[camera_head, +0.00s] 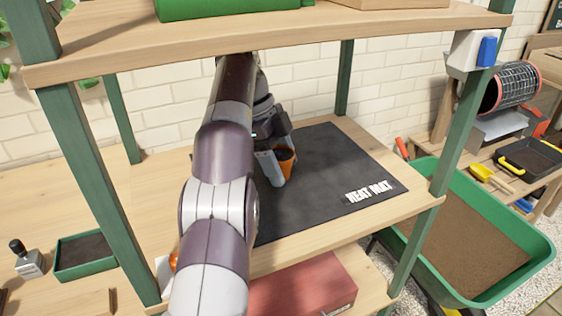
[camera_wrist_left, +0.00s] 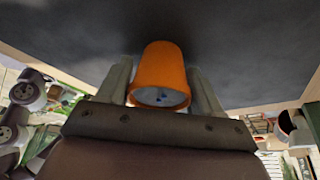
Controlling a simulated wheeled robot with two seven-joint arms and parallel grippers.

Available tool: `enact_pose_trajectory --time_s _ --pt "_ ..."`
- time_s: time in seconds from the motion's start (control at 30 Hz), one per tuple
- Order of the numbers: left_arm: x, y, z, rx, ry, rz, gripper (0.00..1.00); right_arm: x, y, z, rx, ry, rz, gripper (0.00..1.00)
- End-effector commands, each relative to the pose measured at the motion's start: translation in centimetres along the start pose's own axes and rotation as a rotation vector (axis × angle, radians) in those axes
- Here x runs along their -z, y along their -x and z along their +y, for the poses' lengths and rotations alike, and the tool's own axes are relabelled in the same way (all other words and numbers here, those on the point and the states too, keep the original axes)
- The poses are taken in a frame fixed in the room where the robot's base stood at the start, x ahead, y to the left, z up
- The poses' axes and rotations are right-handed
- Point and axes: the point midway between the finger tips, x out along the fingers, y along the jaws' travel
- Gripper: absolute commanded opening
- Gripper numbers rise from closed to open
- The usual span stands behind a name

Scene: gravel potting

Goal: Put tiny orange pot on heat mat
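The tiny orange pot (camera_head: 288,166) is over the dark heat mat (camera_head: 330,160), left of its white HEAT MAT lettering. I cannot tell whether its base touches the mat. My left gripper (camera_head: 276,168) reaches in from the front left, with a pale finger beside the pot. In the left wrist view the pot (camera_wrist_left: 160,75) sits between the two fingers of my left gripper (camera_wrist_left: 161,85). They lie close against both sides of its rim, with narrow gaps at its narrower end. My arm hides the mat's left part. My right gripper is not in view.
The mat lies on a wooden shelf (camera_head: 290,262) between green posts (camera_head: 95,185). An upper shelf (camera_head: 270,38) hangs above my arm. A large green tub of soil (camera_head: 535,255) stands at right. The mat's right half is clear.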

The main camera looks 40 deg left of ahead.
Motion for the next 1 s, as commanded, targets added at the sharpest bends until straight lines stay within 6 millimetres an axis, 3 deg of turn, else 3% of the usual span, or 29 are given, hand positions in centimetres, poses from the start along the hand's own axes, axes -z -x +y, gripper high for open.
enact_pose_trajectory --time_s 0.03,0.07,0.37,0.47,0.57,0.8,1.0 --pt "0.0 0.0 0.0 0.0 0.0 0.0 0.83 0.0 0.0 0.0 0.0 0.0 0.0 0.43" --pt "0.0 0.0 0.0 -0.001 0.0 0.0 0.9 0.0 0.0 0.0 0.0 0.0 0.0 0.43" --pt "0.1 0.2 0.0 0.0 0.0 0.0 0.9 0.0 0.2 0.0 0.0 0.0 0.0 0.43" --pt "0.2 1.2 0.0 0.0 0.001 0.0 0.9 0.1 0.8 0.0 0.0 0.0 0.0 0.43" --pt "0.3 3.6 -0.1 0.002 0.003 0.0 0.9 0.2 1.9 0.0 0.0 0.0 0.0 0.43" --pt "-6.3 6.3 0.0 -0.001 0.007 0.002 0.9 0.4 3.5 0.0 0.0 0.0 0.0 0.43" --pt "-10.0 7.7 0.0 0.0 0.003 0.001 0.9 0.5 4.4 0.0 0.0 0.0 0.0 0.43"
